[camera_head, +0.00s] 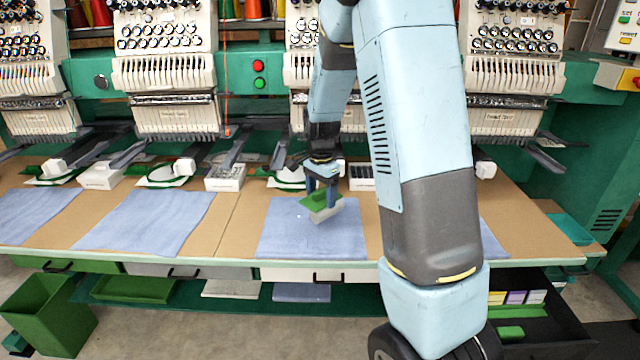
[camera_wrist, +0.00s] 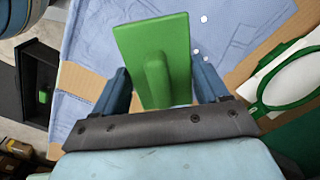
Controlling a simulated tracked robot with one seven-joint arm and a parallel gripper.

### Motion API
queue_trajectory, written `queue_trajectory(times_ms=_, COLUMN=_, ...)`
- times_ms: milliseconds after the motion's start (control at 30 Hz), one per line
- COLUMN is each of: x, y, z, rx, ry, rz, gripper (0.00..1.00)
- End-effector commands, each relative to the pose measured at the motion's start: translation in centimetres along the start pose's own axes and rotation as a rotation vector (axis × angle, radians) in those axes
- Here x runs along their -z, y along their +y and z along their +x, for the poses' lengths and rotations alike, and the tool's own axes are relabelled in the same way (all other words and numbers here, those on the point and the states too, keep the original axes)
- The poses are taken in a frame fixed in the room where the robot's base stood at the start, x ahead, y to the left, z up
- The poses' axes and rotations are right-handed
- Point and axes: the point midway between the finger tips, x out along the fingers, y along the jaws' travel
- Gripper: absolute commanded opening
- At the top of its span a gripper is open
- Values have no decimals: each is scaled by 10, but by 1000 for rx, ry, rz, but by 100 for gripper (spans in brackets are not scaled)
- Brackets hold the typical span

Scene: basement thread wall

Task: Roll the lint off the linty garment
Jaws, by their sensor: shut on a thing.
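My gripper (camera_head: 322,180) is shut on a green lint tool (camera_head: 320,208) with a flat head and a raised handle. The tool is tilted, with a pale grey face below, over the blue garment (camera_head: 280,240) in the middle of the table. I cannot tell whether it touches the cloth. In the wrist view the green tool (camera_wrist: 150,50) sits between the two fingers, and the garment (camera_wrist: 90,35) lies beneath. A few small white lint spots (camera_wrist: 204,19) show on the garment to the right of the tool.
More blue garments lie at the left (camera_head: 150,220) and far left (camera_head: 40,212), and one is partly behind my arm. White boxes (camera_head: 225,178) and green hoops (camera_head: 165,175) line the back below the embroidery machines (camera_head: 165,70). A green bin (camera_head: 50,312) stands on the floor.

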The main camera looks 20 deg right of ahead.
Motion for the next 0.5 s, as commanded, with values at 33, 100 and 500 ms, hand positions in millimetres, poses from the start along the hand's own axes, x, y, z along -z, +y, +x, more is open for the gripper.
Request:
queue_trajectory(times_ms=33, x=1, y=0, z=-6, rx=2, ry=1, rz=2, gripper=35)
queue_trajectory(times_ms=100, x=2, y=0, z=-12, rx=2, ry=1, rz=3, gripper=35)
queue_trajectory(times_ms=500, x=5, y=2, z=-39, rx=2, ry=0, rz=9, gripper=35)
